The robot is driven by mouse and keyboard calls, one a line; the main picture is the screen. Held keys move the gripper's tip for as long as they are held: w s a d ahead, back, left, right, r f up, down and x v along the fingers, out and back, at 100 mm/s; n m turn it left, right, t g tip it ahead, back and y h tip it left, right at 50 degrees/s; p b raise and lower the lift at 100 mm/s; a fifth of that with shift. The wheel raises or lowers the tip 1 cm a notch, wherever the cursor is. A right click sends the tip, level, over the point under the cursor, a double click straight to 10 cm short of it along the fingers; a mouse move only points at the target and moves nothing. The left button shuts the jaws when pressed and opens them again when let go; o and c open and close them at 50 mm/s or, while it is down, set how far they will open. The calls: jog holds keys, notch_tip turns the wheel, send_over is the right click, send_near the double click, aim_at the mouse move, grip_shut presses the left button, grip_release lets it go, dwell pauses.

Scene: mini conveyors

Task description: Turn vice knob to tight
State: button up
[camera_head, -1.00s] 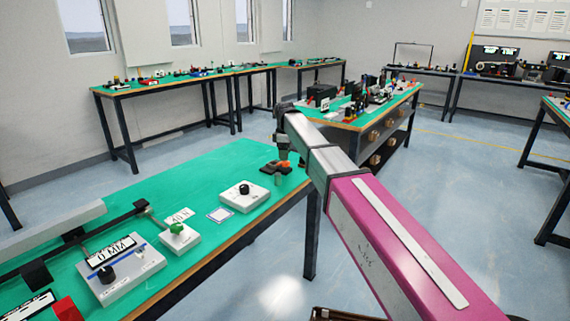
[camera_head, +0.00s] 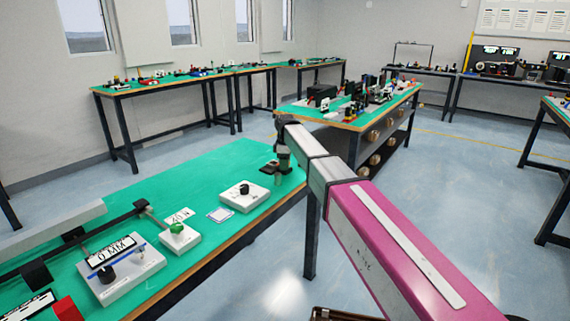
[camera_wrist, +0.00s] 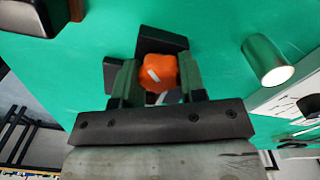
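In the wrist view an orange vice knob (camera_wrist: 158,71) with a white pointer mark sits between the two green fingers of my gripper (camera_wrist: 159,80). One finger is on each side of it, very close; I cannot tell whether they touch it. The dark vice body (camera_wrist: 160,42) shows behind the knob. In the head view my gripper (camera_head: 283,162) points down over the vice (camera_head: 269,167) at the far right end of the near green table, and the knob is hidden there.
A white box with a black knob (camera_head: 244,196) stands nearby on the near table (camera_head: 185,180). A box with a green knob (camera_head: 180,237) and a gauge box (camera_head: 130,275) are further left.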

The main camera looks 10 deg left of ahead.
jog(key=m, duration=0.4)
jog(key=shift+m, duration=0.4)
jog(key=m, duration=0.4)
jog(key=shift+w, duration=0.1)
jog(key=m, duration=0.5)
jog(key=shift+d+m, duration=0.1)
jog(key=shift+m, duration=1.8)
jog(key=o, duration=0.9)
jog(key=shift+o, duration=0.2)
